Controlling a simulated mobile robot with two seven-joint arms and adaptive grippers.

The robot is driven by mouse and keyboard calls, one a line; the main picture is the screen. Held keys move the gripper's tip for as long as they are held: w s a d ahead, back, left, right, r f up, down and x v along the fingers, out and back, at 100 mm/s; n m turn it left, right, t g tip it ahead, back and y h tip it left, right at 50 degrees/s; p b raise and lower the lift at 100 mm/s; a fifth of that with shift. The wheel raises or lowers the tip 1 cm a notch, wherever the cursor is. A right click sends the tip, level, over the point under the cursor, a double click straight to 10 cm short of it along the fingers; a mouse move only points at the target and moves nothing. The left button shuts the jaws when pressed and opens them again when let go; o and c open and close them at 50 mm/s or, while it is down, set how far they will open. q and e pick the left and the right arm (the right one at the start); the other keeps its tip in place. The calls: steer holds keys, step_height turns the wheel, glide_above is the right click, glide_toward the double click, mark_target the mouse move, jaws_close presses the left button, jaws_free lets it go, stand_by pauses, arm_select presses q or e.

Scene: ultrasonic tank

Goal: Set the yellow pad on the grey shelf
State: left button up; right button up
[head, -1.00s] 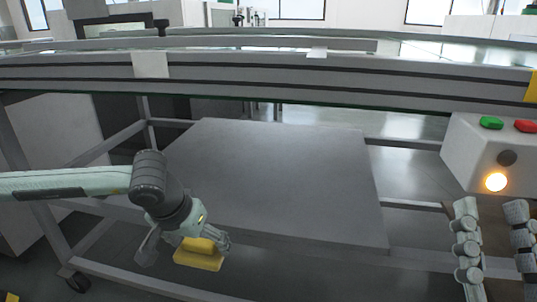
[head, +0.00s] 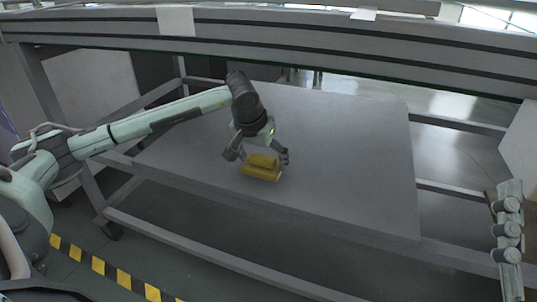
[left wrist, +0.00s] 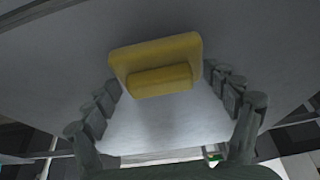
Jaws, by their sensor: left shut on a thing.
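The yellow pad (head: 262,174) is a flat block with a raised yellow grip bar on top. My left gripper (head: 258,155) is shut on it from above, over the grey shelf (head: 350,165). The pad is low over the shelf's middle-left part, near the front edge; I cannot tell whether its underside touches. In the left wrist view the pad (left wrist: 155,55) lies between the jointed fingers (left wrist: 168,105), with the grey surface behind it.
A thick grey beam (head: 330,45) crosses above the back of the shelf. Most of the shelf is bare. Yellow-black floor tape (head: 97,264) runs at lower left.

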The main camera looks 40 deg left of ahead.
arm_select(q)
steer(key=w, duration=0.2)
steer(key=w+a, duration=0.1)
steer(key=w, duration=0.1)
steer(key=shift+w, duration=0.15)
steer(key=shift+f, duration=0.65)
steer(key=shift+f+b, duration=0.25)
steer(key=shift+b, duration=0.05)
steer(key=o, duration=1)
steer(key=shift+r, duration=0.1)
